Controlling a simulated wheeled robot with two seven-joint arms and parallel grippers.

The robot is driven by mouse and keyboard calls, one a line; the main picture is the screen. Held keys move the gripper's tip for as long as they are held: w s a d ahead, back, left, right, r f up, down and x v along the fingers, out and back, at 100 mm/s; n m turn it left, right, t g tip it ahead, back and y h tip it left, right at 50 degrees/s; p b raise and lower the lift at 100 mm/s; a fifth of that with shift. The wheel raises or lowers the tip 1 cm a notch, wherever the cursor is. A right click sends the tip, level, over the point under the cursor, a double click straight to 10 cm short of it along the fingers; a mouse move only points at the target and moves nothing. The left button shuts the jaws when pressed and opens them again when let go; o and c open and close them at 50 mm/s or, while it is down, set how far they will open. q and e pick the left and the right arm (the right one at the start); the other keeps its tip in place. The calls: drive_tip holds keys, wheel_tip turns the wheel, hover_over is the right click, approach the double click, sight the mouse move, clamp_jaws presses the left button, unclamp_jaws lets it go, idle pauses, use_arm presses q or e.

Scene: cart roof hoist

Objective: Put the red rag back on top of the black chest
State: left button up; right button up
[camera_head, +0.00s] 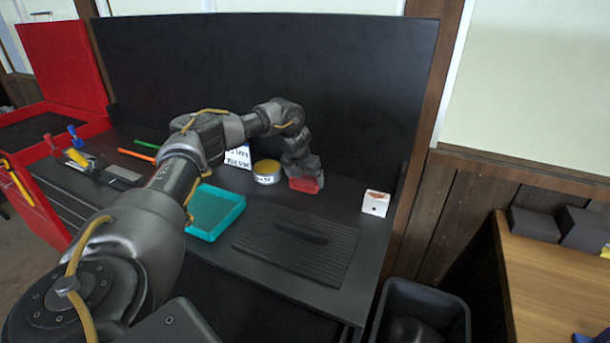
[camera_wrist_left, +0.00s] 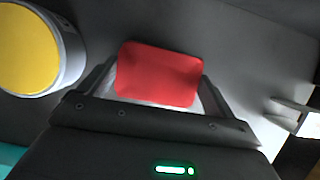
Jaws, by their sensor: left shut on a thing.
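The red rag (camera_head: 307,184) is a small folded red block between the fingers of my left gripper (camera_head: 303,172), over the back of the black worktop. In the left wrist view the rag (camera_wrist_left: 158,75) fills the gap between both fingers, and the left gripper (camera_wrist_left: 158,92) is shut on it. I take the black chest (camera_head: 345,211) to be the unit with this worktop, drawers at its left and a tall black panel behind. I cannot tell whether the rag touches the surface. My right gripper is not in view.
A yellow-topped round tin (camera_head: 267,172) stands just left of the rag. A white block (camera_head: 375,203) stands to its right. A teal tray (camera_head: 215,211) and a ribbed black plate with a raised bar (camera_head: 298,248) lie in front. A red chest (camera_head: 62,65) stands far left.

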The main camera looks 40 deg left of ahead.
sight(301, 184)
use_arm(q)
drive_tip(key=shift+f, duration=0.1)
drive_tip(key=shift+s, duration=0.1)
drive_tip(key=o, duration=0.7)
drive_tip(key=shift+f, duration=0.1)
drive_tip(key=shift+r, duration=0.4)
drive_tip(key=b+v, duration=0.2)
drive_tip(key=v, duration=0.4)
drive_tip(key=shift+s+d+r, duration=0.1)
drive_tip(key=shift+s+r, duration=0.1)
drive_tip(key=v, duration=0.5)
drive_tip(key=shift+p, duration=0.3)
